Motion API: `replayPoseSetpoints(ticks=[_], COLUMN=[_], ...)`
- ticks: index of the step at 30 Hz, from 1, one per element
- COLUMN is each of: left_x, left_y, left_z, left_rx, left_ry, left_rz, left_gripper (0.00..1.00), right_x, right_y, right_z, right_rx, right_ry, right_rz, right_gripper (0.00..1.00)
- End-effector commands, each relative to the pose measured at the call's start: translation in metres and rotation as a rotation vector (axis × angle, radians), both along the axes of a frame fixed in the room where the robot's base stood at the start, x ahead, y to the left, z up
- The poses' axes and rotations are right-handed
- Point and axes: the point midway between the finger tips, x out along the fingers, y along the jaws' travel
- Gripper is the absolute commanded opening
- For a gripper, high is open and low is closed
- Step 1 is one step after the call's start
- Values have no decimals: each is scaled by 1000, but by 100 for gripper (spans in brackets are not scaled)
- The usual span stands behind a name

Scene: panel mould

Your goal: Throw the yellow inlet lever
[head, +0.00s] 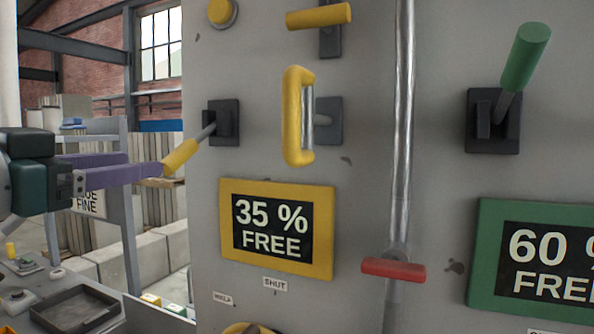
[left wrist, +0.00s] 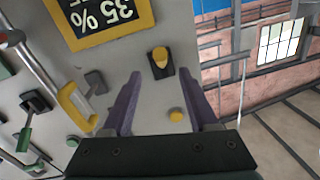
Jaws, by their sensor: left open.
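The yellow lever (head: 181,157) has a yellow grip on a grey rod from a black mount (head: 222,122) at the panel's left edge. It sticks out from the panel, slanting down to the left in the head view. My left gripper (head: 152,167) has purple fingers and is open and empty, coming in from the left with its fingertips close to the grip's end. In the left wrist view the yellow lever (left wrist: 160,55) shows ahead of the gap between the open fingers (left wrist: 160,80). I cannot tell whether they touch it. My right gripper is in neither view.
A yellow loop handle (head: 297,116), a yellow T-handle (head: 320,16) and a vertical pipe (head: 403,100) with a red handle (head: 393,269) stand out right of the lever. A green lever (head: 525,57) is farther right. A "35 % FREE" display (head: 277,228) sits below.

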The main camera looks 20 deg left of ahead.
Motion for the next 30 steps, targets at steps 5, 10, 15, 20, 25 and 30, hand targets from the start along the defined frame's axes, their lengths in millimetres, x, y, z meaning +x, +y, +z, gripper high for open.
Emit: replayPoseSetpoints(ticks=[5, 10, 15, 20, 25, 30], left_x=[13, 42, 71, 89, 98, 99], left_y=[3, 2, 3, 3, 3, 3], left_z=[6, 7, 6, 4, 2, 1], left_rx=[-4, -6, -5, -2, -2, -1], left_ry=[-12, -9, -8, -6, -6, -6], left_rz=[4, 3, 2, 2, 1, 2], left_gripper=[60, 60, 60, 60, 60, 60], right_x=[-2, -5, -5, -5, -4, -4], right_y=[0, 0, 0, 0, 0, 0], right_z=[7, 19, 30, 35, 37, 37], right_rx=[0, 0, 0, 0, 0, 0], right_ry=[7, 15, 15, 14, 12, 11], right_rz=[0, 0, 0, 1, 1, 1], right_gripper=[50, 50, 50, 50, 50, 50])
